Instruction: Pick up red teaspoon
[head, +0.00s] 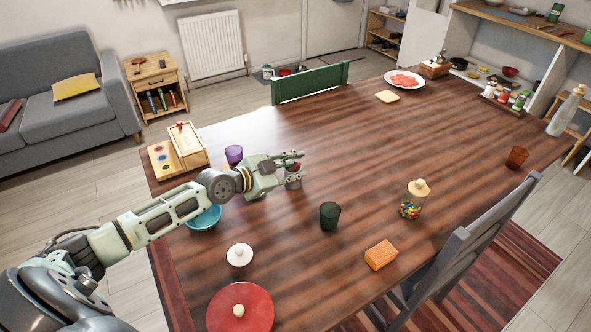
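My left gripper (298,167) reaches in from the left over the middle of the wooden table (345,165). Its fingers are spread apart. A small greyish cup (293,182) stands right at the fingers and is partly hidden by them. A small red bit (297,167) shows between the fingers, above the cup. It may be part of the red teaspoon, but it is too small and covered to be sure. I cannot tell whether the fingers touch it. My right gripper is not in view.
A purple cup (234,154) and a teal bowl (204,218) stand close to my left arm. A dark green cup (329,215), a candy jar (413,200) and an orange block (380,255) stand to the right. The table's far middle is clear.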

